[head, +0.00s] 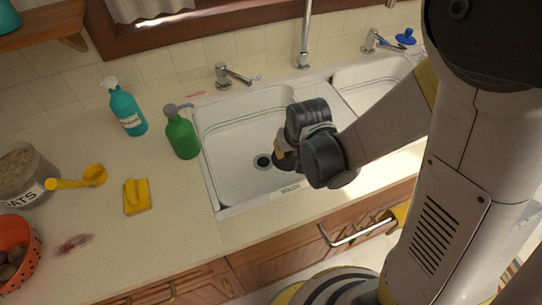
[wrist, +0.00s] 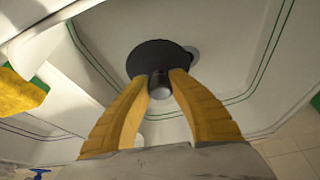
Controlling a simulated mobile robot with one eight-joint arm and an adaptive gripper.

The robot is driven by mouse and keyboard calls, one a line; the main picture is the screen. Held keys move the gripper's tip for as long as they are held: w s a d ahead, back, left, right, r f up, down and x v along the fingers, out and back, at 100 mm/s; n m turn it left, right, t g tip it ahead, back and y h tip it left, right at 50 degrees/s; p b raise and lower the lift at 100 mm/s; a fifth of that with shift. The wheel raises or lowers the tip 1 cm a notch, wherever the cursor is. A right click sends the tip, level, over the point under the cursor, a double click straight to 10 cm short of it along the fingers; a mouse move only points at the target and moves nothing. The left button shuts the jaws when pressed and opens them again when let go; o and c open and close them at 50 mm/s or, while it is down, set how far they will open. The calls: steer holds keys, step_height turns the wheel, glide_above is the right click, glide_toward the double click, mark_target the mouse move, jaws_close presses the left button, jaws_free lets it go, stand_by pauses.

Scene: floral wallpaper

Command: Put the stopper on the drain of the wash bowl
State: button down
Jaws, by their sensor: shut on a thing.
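The wash bowl is the white left basin (head: 230,130) of a double sink, with a dark round drain (head: 262,161) in its floor. My gripper (wrist: 162,84) has its yellow fingers closed on the knob of a black round stopper (wrist: 153,55). In the head view my gripper (head: 281,148) is over the basin, just right of the drain, and the dark stopper (head: 286,161) shows below the fingers. In the wrist view a grey edge of the drain (wrist: 193,52) shows beside the stopper's disc, which covers the rest. The gap between stopper and basin floor is unclear.
A green soap bottle (head: 182,136) stands at the basin's left rim, with a teal spray bottle (head: 127,109) behind. A yellow sponge (head: 137,196) and scoop (head: 82,178) lie on the counter. A faucet (head: 304,45) rises behind; the right basin (head: 365,82) adjoins.

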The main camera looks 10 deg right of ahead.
steer(key=b, duration=0.3)
glide_above(262, 159)
steer(key=s, duration=0.1)
step_height(262, 159, down, 6)
steer(key=shift+s+d+r, duration=0.15)
steer(key=shift+r, duration=0.05)
steer(key=shift+f+b, duration=1)
steer(key=shift+f, duration=0.85)
steer(key=shift+f, duration=0.2)
steer(key=c, duration=1.3)
jaws_free()
steer(key=shift+r, duration=0.15)
